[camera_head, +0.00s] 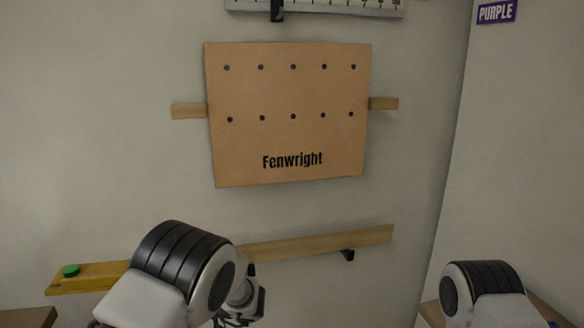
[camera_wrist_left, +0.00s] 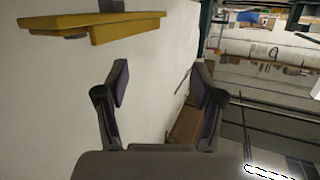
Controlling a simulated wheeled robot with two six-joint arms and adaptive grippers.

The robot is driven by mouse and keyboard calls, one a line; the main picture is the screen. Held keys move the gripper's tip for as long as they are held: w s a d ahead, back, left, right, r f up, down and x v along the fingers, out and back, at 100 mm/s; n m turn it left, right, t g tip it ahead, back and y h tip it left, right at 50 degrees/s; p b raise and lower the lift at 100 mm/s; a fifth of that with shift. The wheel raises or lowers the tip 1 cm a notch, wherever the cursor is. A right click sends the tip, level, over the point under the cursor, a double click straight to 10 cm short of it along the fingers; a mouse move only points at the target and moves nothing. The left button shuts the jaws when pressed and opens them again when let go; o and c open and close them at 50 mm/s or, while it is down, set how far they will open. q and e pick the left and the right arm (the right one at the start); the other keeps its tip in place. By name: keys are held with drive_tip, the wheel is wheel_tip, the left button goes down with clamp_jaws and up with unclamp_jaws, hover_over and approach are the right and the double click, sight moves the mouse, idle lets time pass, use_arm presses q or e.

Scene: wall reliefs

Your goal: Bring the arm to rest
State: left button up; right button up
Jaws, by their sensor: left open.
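In the head view only a small part of the hand shows beside the arm, low in the picture. My right arm (camera_head: 484,290) shows at the lower right in the head view; its gripper is out of sight.
A brown pegboard (camera_head: 288,140) marked "Fenwright" hangs on the wall. Below it runs a narrow wooden ledge (camera_head: 320,243) with a yellow left end (camera_head: 98,279) bearing a green round piece (camera_head: 71,270). A yellow shelf (camera_wrist_left: 90,22) tops the wrist view. A purple sign (camera_head: 496,12) is upper right.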

use_arm(q)
drive_tip(key=s+a+f+m+t+h, duration=0.1)
drive_tip(key=s+a+f+m+h, duration=0.1)
drive_tip(key=s+a+f+m, duration=0.5)
drive_tip(key=s+a+f+m+t+h, duration=0.2)
drive_tip(key=s+a+f+m, duration=0.15)
drive_tip(key=f, duration=0.75)
drive_tip(key=s+d+f+m+g+h, duration=0.1)
drive_tip(key=s+d+f+h, duration=0.2)
drive_tip(key=s, duration=0.5)
drive_tip(key=s+d+f+m+g+h, duration=0.2)
drive_tip(key=s+d+f+h, duration=0.1)
drive_tip(key=s+d, duration=0.3)
drive_tip(key=s+d+f+m+g+h, duration=0.2)
drive_tip(key=s+d+h, duration=0.2)
drive_tip(key=s, duration=0.6)
drive_tip(key=shift+s+d+f+h, duration=0.25)
drive_tip(key=shift+f+h, duration=0.15)
drive_tip(key=shift+h, duration=0.1)
